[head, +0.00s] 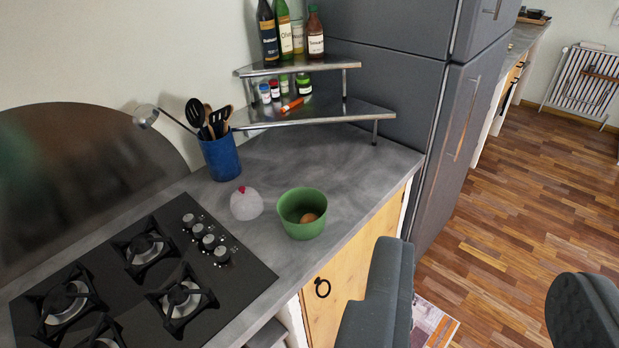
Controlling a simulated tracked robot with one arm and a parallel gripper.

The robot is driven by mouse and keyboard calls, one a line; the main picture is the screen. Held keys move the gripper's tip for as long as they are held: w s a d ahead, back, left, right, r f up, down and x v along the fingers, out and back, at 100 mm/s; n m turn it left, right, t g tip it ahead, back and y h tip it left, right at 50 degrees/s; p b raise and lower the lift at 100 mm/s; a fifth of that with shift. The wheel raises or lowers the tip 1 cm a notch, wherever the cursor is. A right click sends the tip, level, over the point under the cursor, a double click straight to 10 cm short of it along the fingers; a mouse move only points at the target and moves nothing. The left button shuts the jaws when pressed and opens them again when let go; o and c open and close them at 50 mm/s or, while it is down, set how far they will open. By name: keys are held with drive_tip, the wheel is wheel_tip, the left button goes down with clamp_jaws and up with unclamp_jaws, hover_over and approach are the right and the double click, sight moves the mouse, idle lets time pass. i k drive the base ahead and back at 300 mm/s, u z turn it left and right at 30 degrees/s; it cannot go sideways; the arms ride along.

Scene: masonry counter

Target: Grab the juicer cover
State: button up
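A whitish, rounded dome with a small red top, which looks like the juicer cover (246,205), sits on the grey counter (270,262) between the blue utensil pot and a green bowl. My gripper (482,263) shows at the lower right as two dark grey padded fingers set wide apart. It is open, with nothing between the fingers. The gripper is to the right of the cover and well apart from it, in front of the counter's edge and over the floor in the picture.
The green bowl (302,227) holds a brown, rounded item, close right of the cover. The blue pot (219,157) of utensils stands behind. A black gas hob (230,275) lies left. A metal corner shelf (330,108) holds bottles and jars. A grey fridge (385,50) stands right.

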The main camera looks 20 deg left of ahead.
sight(246, 204)
drive_tip(key=z, duration=0.1)
drive_tip(key=i, duration=1.5)
drive_tip(key=u, duration=0.65)
